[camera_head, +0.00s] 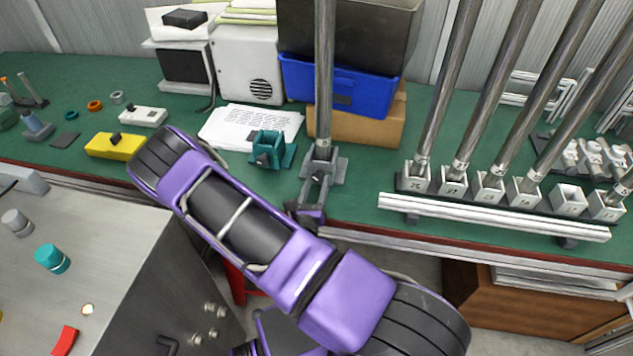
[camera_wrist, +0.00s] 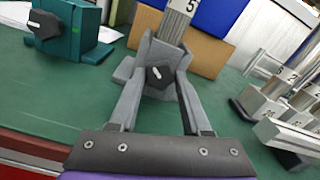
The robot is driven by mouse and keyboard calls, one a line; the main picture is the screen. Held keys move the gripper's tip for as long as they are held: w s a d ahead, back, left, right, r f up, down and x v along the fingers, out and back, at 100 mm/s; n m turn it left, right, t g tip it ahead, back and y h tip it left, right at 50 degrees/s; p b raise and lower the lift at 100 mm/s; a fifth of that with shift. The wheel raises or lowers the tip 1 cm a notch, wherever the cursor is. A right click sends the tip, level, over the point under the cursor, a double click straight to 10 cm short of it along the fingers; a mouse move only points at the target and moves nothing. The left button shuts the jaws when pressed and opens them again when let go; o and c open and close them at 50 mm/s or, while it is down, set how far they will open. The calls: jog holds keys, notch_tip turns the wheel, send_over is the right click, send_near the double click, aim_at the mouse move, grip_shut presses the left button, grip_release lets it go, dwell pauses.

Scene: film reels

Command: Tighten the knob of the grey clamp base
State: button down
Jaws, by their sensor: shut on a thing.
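The grey clamp base (camera_head: 322,162) stands near the front edge of the green bench, with a steel pole (camera_head: 324,70) upright in it. In the wrist view the grey clamp base (camera_wrist: 146,62) is straight ahead, and its dark knob (camera_wrist: 160,76) faces me, with a short white mark on it. My gripper (camera_wrist: 160,78) has its two grey fingers on either side of the knob, shut on it. In the head view my gripper (camera_head: 318,185) reaches the front of the base; the knob is hidden there.
A teal clamp base (camera_head: 268,152) stands just left, also in the wrist view (camera_wrist: 68,32). A rack (camera_head: 500,215) of numbered sockets with several poles is on the right. A blue bin (camera_head: 338,85) on a cardboard box (camera_head: 365,132) is behind. A yellow box (camera_head: 112,146) lies further left.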

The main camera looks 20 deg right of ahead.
jog(key=m, duration=0.3)
jog(key=shift+m+p, duration=0.3)
jog(key=shift+m, duration=0.1)
jog(key=m, duration=0.3)
jog(key=shift+m, duration=0.3)
jog(key=m, duration=0.3)
jog(key=shift+m, duration=0.3)
jog(key=m, duration=0.3)
jog(key=shift+m, duration=0.3)
jog(key=m, duration=0.3)
jog(key=shift+m, duration=0.3)
jog(key=m+b, duration=0.1)
jog(key=m, duration=0.2)
jog(key=shift+f+m, duration=0.1)
jog(key=shift+m, duration=0.3)
jog(key=m+b, duration=0.2)
jog(key=m, duration=0.2)
jog(key=shift+m+b, duration=0.7)
jog(key=shift+m, duration=0.4)
